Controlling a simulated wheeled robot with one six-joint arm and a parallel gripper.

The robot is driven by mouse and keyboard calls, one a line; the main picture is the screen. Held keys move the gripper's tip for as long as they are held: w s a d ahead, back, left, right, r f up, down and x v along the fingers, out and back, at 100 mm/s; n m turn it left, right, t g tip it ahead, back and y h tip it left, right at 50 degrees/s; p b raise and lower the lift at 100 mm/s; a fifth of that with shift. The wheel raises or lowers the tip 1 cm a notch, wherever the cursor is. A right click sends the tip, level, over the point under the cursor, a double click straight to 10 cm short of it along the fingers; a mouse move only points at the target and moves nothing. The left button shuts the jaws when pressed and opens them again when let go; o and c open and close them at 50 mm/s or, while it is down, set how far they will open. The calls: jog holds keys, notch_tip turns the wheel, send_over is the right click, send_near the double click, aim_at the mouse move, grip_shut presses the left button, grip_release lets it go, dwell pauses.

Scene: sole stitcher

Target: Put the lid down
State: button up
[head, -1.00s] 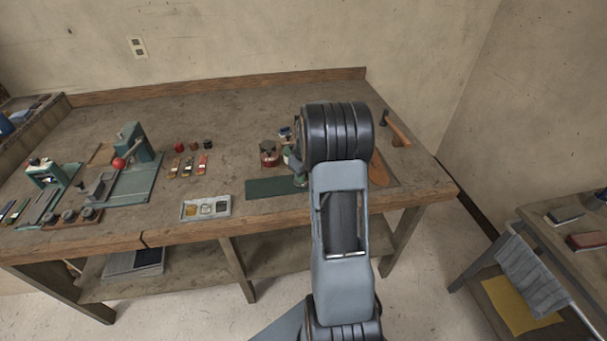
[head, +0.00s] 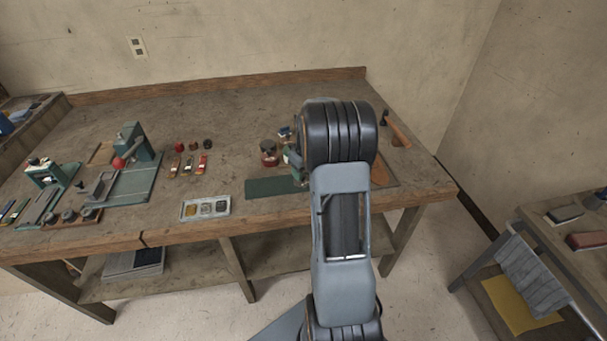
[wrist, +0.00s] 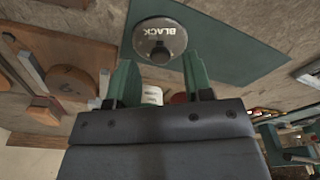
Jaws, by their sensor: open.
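A round silvery lid (wrist: 160,35) marked BLACK, with a black knob, lies at the edge of the green mat (wrist: 235,45) in the wrist view. My gripper (wrist: 161,68) is open, its two green fingers apart. The knob shows just beyond the fingertips, roughly midway between them; I cannot tell whether anything touches it. Nothing is held. In the head view the green mat (head: 268,188) lies near the bench's front edge, and my arm hides the lid and most of my gripper.
A dark red pot (head: 268,155) stands behind the mat. A hammer (head: 397,132) lies at the bench's right end, near a brown sole-shaped piece (head: 379,174). A grey tray (head: 205,208) sits left of the mat. The bench middle (head: 235,125) is clear.

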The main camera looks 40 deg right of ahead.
notch_tip(320, 180, up, 10)
jog(key=s+f, duration=0.1)
jog(key=s+a+r, duration=0.2)
jog(key=a, duration=0.4)
jog(key=s+a+r, duration=0.3)
jog(key=a, duration=0.3)
jog(key=s+a+f+m+t, duration=0.1)
jog(key=s+a+f+t, duration=0.1)
jog(key=s+a, duration=0.9)
jog(key=shift+s+a+f, duration=0.15)
jog(key=shift+s+a, duration=0.05)
jog(key=shift+s, duration=0.1)
jog(key=shift+d, duration=0.1)
